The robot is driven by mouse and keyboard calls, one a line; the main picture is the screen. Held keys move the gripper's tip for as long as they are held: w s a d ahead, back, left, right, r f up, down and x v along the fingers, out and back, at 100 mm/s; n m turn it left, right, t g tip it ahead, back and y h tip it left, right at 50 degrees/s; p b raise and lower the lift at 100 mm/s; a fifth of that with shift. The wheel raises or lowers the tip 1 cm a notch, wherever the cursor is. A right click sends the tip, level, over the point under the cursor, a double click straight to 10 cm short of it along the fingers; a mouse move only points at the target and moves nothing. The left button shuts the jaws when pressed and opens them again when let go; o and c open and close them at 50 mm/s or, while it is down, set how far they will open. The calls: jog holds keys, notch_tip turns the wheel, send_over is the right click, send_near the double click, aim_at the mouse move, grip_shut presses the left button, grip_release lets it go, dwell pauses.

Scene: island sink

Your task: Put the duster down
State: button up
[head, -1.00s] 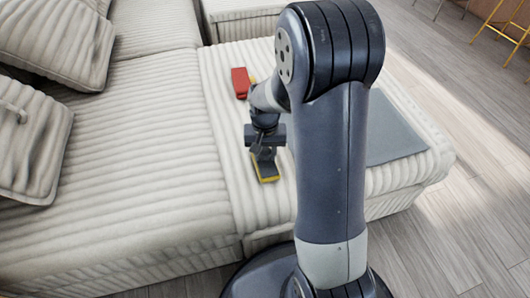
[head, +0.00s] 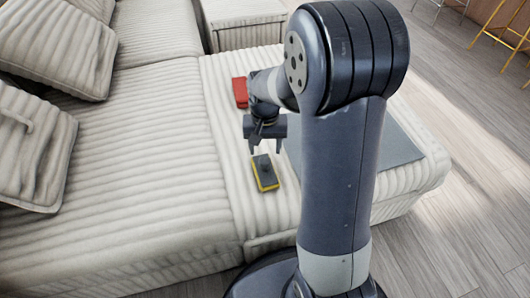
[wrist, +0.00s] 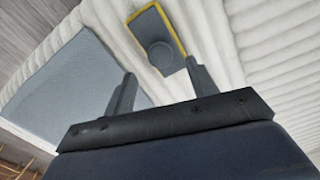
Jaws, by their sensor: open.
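The duster (head: 265,173) is a grey block with a yellow edge and a dark knob on top. It lies flat on the cream ribbed sofa seat (head: 222,140). In the wrist view the duster (wrist: 157,38) is beyond the fingertips, with its round knob facing the camera. My gripper (head: 265,150) is open and empty, just behind and above the duster in the head view. Its two fingers also show spread apart in the wrist view (wrist: 160,80).
A red object (head: 240,92) lies on the seat behind my gripper. A flat grey sheet (head: 400,145) lies on the seat at the right, partly hidden by my arm. Striped cushions (head: 50,45) are at the left. The seat left of the duster is clear.

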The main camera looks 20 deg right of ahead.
aim_at(265, 160)
notch_tip(265, 160, up, 5)
jog(key=shift+f+p, duration=0.2)
jog(key=shift+p, duration=0.35)
notch_tip(265, 160, down, 12)
jog(key=b, duration=0.5)
jog(key=shift+r+p, duration=0.9)
jog(key=shift+r, duration=1.05)
jog(key=shift+f, duration=0.1)
